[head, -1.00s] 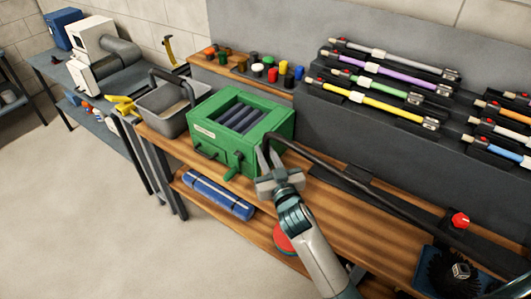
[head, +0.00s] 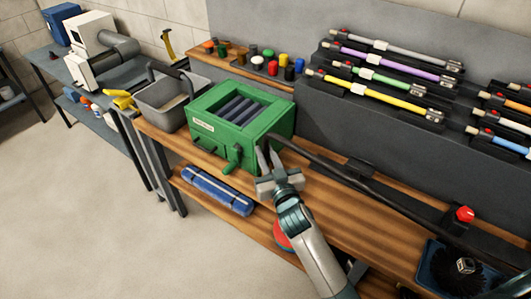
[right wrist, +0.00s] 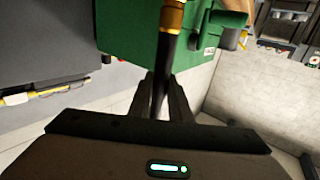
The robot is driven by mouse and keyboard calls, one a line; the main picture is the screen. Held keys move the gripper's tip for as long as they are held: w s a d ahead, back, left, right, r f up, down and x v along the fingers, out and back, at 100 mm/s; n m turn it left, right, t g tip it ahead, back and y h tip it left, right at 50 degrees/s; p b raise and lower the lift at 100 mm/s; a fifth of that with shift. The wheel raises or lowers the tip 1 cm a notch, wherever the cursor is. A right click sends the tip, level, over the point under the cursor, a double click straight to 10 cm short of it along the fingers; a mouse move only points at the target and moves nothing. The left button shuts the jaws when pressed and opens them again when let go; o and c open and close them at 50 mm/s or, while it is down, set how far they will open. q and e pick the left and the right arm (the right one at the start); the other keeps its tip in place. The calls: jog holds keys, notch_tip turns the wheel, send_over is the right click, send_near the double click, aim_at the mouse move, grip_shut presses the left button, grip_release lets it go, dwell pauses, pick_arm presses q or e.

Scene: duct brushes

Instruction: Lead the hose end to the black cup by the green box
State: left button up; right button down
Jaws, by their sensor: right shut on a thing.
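My right gripper (head: 267,152) is at the right front corner of the green box (head: 205,125), above the wooden bench. It is shut on the black hose (head: 315,160). In the right wrist view the hose (right wrist: 160,88) stands between the fingers (right wrist: 160,100), with a brass-coloured end piece (right wrist: 173,15) beyond them, in front of the green box (right wrist: 130,30). A small black cup (head: 289,74) stands among coloured ones on the shelf behind the box; I cannot tell if it is the task's cup. My left gripper is not seen.
A grey bin (head: 165,103) stands left of the green box. The hose runs right along the bench past a red knob (head: 465,214) and a round black brush (head: 455,265). Coloured rods (head: 375,95) lie on the rack behind. A blue roll (head: 217,190) lies on the lower shelf.

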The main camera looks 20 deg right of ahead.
jog(key=shift+f+b, duration=0.7)
jog(key=shift+f, duration=0.35)
jog(key=c, duration=1.6)
grip_release()
jog(key=shift+o, duration=0.2)
jog(key=shift+s, duration=0.1)
